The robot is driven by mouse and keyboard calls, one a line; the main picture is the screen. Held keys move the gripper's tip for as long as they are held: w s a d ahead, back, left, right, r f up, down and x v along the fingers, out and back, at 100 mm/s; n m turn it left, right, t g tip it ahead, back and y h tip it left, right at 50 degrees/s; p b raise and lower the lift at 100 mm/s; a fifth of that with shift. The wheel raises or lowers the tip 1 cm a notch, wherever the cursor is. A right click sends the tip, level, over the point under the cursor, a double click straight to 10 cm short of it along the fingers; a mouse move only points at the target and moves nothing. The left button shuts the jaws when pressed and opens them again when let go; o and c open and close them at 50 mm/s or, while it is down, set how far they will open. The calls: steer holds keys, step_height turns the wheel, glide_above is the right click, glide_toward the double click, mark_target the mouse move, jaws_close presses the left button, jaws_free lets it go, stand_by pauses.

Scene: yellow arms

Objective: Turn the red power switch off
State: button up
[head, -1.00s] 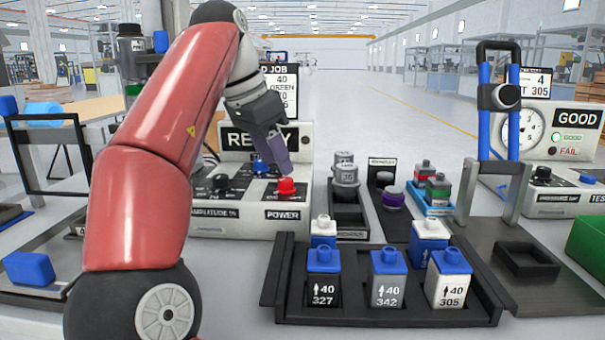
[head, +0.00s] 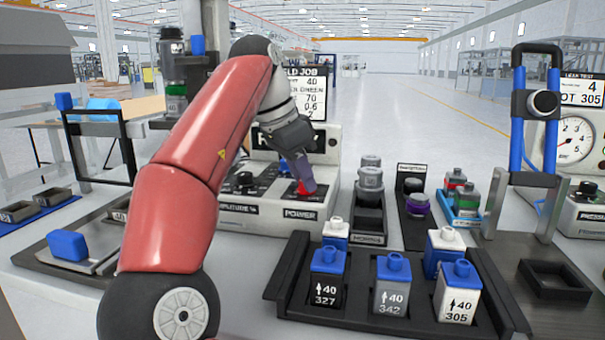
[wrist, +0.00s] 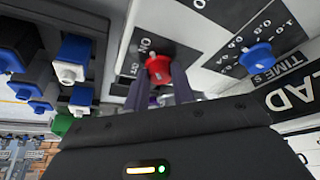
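The red power switch (head: 306,190) is a round knob on the sloping front of the test console, above the POWER label (head: 300,214). In the wrist view the red knob (wrist: 159,69) is between and just beyond my fingertips, with white-on-black lettering beside it. My gripper (head: 305,186) points down at the knob from above, its purple-grey fingers partly covering it. In the wrist view my gripper (wrist: 160,84) has its two fingers apart, one on each side of the knob. Whether they touch it is hard to tell.
A blue knob (wrist: 257,58) and a black knob (head: 245,179) are on the same console. A black tray (head: 400,316) with several blue-capped blocks stands in front right. Grey cylinders (head: 371,174) stand in a holder right of the console.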

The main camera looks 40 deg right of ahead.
steer(key=shift+c, duration=0.6)
steer(key=shift+n+b, duration=0.35)
steer(key=shift+n, duration=0.05)
steer(key=n+t+b, duration=0.1)
steer(key=n+b, duration=0.1)
steer(key=n, duration=0.1)
steer(key=shift+s+f+t, duration=0.1)
steer(key=shift+s+t, duration=0.05)
steer(key=shift+t, duration=0.15)
steer(key=n+b, duration=0.1)
steer(key=n+t+b, duration=0.1)
steer(key=n, duration=0.1)
steer(key=n+t, duration=0.1)
steer(key=n, duration=0.1)
steer(key=shift+s+d+y+b, duration=0.15)
steer(key=shift+s+y+b, duration=0.1)
steer(key=shift+y+b, duration=0.15)
steer(key=n, duration=0.1)
steer(key=n+p, duration=0.1)
steer(key=n, duration=0.1)
steer(key=n+t+y, duration=0.1)
steer(key=shift+s+d+r+n+p, duration=0.15)
steer(key=shift+r+n+p, duration=0.25)
steer(key=n+y+p, duration=0.1)
steer(key=n+p, duration=0.1)
steer(key=n, duration=0.1)
steer(key=shift+t, duration=0.3)
steer(key=shift+f+n+y+p, duration=0.2)
steer(key=shift+n+y+p, duration=0.2)
steer(key=shift+n+p, duration=0.35)
